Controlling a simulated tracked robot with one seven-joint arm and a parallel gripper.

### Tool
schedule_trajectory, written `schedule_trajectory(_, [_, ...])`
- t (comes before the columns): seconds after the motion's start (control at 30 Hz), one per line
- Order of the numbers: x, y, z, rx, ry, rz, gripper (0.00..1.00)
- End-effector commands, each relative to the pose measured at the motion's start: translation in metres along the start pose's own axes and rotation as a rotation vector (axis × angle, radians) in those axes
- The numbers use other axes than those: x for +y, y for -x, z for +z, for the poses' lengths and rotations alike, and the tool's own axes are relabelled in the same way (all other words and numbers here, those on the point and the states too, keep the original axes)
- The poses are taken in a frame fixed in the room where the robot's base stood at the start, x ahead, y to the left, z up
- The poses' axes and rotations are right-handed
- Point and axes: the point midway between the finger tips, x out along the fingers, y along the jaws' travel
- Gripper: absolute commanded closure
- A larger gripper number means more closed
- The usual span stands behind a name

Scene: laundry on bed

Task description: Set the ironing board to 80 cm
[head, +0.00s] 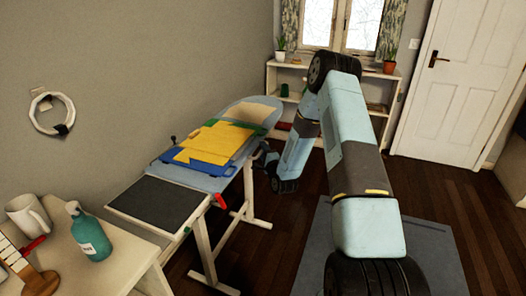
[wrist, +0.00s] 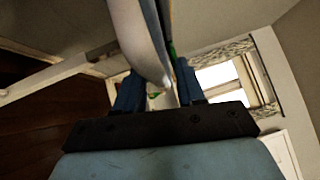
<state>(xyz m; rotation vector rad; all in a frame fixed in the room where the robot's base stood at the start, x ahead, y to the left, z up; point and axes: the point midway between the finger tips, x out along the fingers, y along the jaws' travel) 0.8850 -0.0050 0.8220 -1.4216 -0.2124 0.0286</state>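Folded yellow and blue pieces (head: 212,143) lie on the board. A table (head: 130,245) with a mug (head: 28,215) and teal bottle (head: 90,235) stands close left. A low white shelf (head: 285,75) stands under the window. Wooden floor (head: 435,195) is clear at right.

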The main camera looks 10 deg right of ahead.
Motion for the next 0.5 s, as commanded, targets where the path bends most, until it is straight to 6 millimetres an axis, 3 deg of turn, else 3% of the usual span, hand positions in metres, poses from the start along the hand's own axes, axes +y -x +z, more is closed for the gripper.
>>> schedule_trajectory(0.33, [-0.0002,-0.0028,-0.0002,0.000,0.000,0.000,0.62])
schedule_trajectory(0.5, [-0.0002,-0.0027,-0.0003,0.000,0.000,0.000,0.79])
